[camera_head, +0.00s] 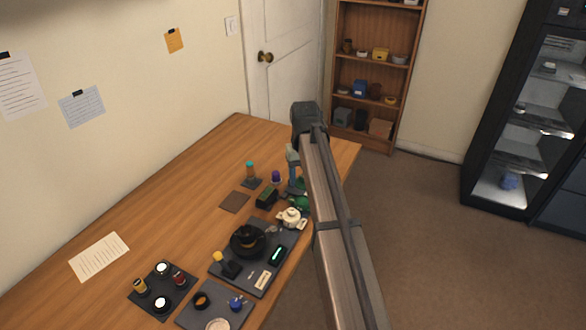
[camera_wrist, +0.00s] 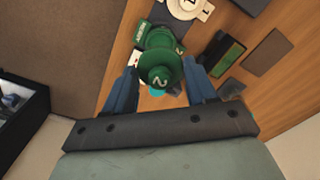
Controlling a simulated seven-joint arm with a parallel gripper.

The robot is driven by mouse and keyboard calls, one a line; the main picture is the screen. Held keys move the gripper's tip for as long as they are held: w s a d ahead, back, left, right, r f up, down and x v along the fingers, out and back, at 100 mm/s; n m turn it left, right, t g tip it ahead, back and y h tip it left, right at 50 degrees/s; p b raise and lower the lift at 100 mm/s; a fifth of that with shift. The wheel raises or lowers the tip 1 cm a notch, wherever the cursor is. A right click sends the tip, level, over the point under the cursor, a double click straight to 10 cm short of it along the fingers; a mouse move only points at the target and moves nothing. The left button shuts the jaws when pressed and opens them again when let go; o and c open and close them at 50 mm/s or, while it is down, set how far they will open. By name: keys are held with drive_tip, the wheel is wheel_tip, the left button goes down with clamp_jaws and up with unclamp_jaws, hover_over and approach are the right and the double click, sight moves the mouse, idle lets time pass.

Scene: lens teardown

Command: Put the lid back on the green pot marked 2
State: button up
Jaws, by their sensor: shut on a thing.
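My gripper (camera_wrist: 160,70) has its two blue fingers on either side of a round green lid (camera_wrist: 160,76) with a knob and a pale 2 on it, and is shut on it. The green pot (camera_wrist: 152,33) shows just beyond the lid, with a pale label on a green part beside it. I cannot tell whether the lid touches the pot. In the head view, my gripper (camera_head: 294,180) points down at the table's right edge, partly hidden by my arm. Green parts (camera_head: 301,202) show just below it.
A green-topped dark block (camera_head: 266,198), a purple-topped bottle (camera_head: 276,177) and a brown mat (camera_head: 234,202) lie left of my gripper. The table's far left is mostly clear.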

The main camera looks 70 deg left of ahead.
drive_tip(key=shift+a+f, duration=0.1)
drive_tip(key=shift+f, duration=0.05)
drive_tip(key=shift+f, duration=3.05)
drive_tip(key=shift+f, duration=0.2)
drive_tip(key=o, duration=1.1)
drive_tip(key=shift+o, duration=0.6)
drive_tip(key=shift+o, duration=0.8)
drive_tip(key=shift+r, duration=0.2)
